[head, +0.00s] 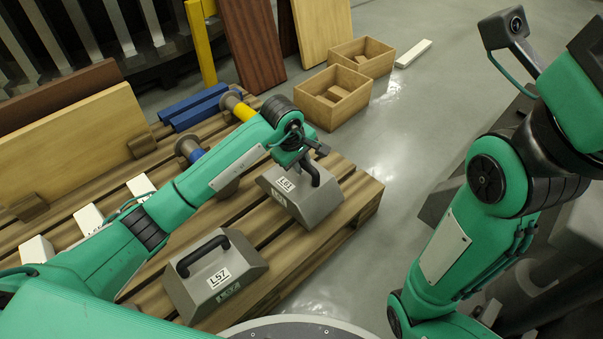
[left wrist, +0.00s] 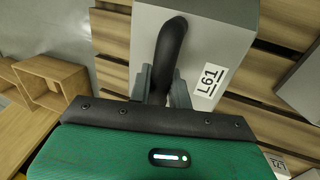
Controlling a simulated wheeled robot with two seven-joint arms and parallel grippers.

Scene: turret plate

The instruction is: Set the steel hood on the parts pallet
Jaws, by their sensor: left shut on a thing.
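A grey steel hood (head: 310,205) with sloped sides and a label reading L61 is at the right end of the slatted wooden pallet (head: 364,192). My left gripper (head: 308,163) is shut on its black arched handle. In the left wrist view the handle (left wrist: 172,45) lies between the fingers, with the hood's top (left wrist: 207,40) below. Whether the hood's base touches the slats is unclear. A second similar hood (head: 188,293), labelled L57, sits on the pallet's front part with its handle free. My right arm is at the right; its gripper is not visible.
Two wooden boxes (head: 318,112) (head: 385,64) stand on the floor beyond the pallet. Blue bars (head: 197,107), spools and white blocks (head: 88,219) lie on the pallet. Boards (head: 75,130) stand at the left. Floor right of the pallet is clear.

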